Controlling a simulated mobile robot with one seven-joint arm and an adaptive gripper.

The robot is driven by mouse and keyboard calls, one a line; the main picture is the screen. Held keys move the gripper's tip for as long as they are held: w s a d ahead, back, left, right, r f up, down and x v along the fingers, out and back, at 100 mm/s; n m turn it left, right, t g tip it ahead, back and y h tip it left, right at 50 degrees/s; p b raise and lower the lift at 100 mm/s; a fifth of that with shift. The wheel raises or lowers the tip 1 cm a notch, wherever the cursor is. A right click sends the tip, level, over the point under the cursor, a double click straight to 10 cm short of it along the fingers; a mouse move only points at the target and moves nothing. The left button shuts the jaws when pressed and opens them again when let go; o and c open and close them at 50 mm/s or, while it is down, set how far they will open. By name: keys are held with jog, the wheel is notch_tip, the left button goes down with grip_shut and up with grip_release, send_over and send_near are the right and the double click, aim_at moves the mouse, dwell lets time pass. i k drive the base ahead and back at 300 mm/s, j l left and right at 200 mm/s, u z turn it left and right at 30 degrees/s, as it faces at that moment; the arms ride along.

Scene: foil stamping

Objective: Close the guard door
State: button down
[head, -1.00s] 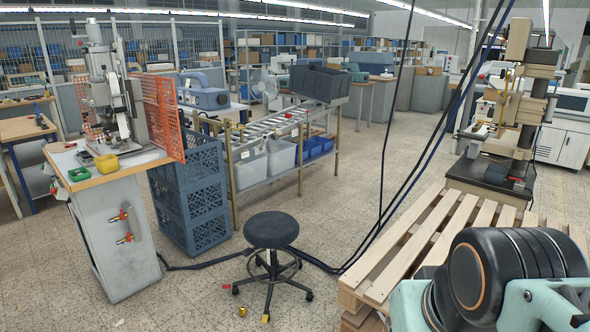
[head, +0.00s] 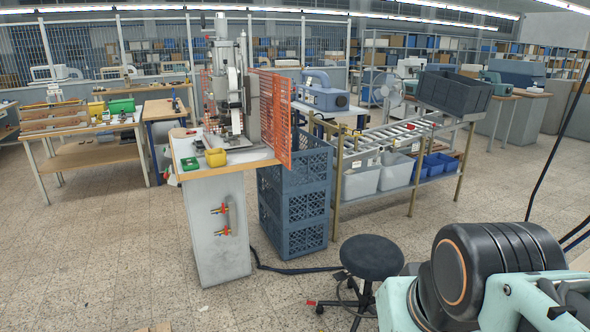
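The guard door is an orange mesh panel (head: 276,112) at the right side of the foil stamping press (head: 228,90). It appears swung outward, reaching over the front right edge of the press table (head: 190,164). More orange mesh (head: 208,93) shows at the left of the press. My gripper is not in view. Only dark and pale green links of my arm show at the lower right, well apart from the door.
Stacked blue crates (head: 296,196) stand against the press table's right side. A black stool (head: 371,258) stands in front of them, with a cable on the floor nearby. A roller conveyor rack (head: 412,130) is at the right.

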aim_at(289, 80)
jog(key=i+j+u, duration=0.1)
jog(key=i, duration=0.45)
jog(key=i+j+u, duration=0.1)
jog(key=i, duration=0.4)
jog(key=i+j+z, duration=0.2)
jog(key=i+z, duration=0.15)
jog(key=i+j+z, duration=0.55)
jog(key=j+z, duration=0.2)
jog(key=i+j+z, duration=0.2)
jog(key=j+z, duration=0.2)
jog(key=i+j+z, duration=0.15)
jog(key=j+z, duration=0.2)
jog(key=j, duration=0.15)
